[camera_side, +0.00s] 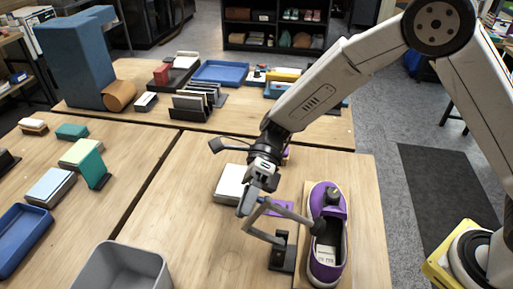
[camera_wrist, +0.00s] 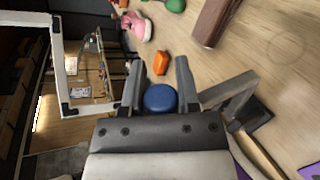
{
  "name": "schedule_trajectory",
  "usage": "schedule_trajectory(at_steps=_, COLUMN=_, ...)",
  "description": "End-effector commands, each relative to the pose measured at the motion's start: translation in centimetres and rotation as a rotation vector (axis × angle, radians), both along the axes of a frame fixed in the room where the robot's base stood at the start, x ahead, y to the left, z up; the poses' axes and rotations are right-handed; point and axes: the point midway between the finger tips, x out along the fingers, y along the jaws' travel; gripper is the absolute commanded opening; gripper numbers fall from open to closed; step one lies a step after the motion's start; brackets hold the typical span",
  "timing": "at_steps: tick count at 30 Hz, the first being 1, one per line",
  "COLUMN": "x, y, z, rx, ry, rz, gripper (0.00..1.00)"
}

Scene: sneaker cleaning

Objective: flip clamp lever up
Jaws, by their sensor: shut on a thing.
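The purple sneaker (camera_side: 315,262) stands at the right of the near table, with a dark pad pressed into its opening. The clamp's dark base (camera_side: 283,258) is beside it on the left. Grey clamp bars (camera_side: 290,213) run from near my gripper toward the shoe and down to the base. My gripper (camera_side: 250,200) is at the lever's upper end, left of the shoe. In the wrist view, its fingers (camera_wrist: 158,80) stand either side of a round blue piece (camera_wrist: 160,98), which looks like the lever's end. A grey bar (camera_wrist: 230,90) lies right of the fingers. The grip contact is partly hidden.
A white-topped block (camera_side: 230,182) lies left of my gripper, close by. A grey bin (camera_side: 120,268) stands at the front left. A purple piece (camera_side: 280,209) lies behind the clamp. The table between the bin and clamp is clear.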

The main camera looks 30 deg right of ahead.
Motion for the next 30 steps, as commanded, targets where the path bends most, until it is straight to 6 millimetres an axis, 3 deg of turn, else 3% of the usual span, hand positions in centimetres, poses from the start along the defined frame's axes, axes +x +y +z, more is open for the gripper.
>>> schedule_trajectory(at_steps=12, x=2.2, y=2.1, z=-1.9, rx=-0.097, ry=0.098, rz=-0.001, gripper=0.0)
schedule_trajectory(at_steps=29, x=2.5, y=2.4, z=-2.6, rx=-0.101, ry=0.097, rz=-0.004, gripper=0.0)
schedule_trajectory(at_steps=30, x=2.5, y=2.4, z=-2.6, rx=-0.1, ry=0.098, rz=-0.003, gripper=0.46)
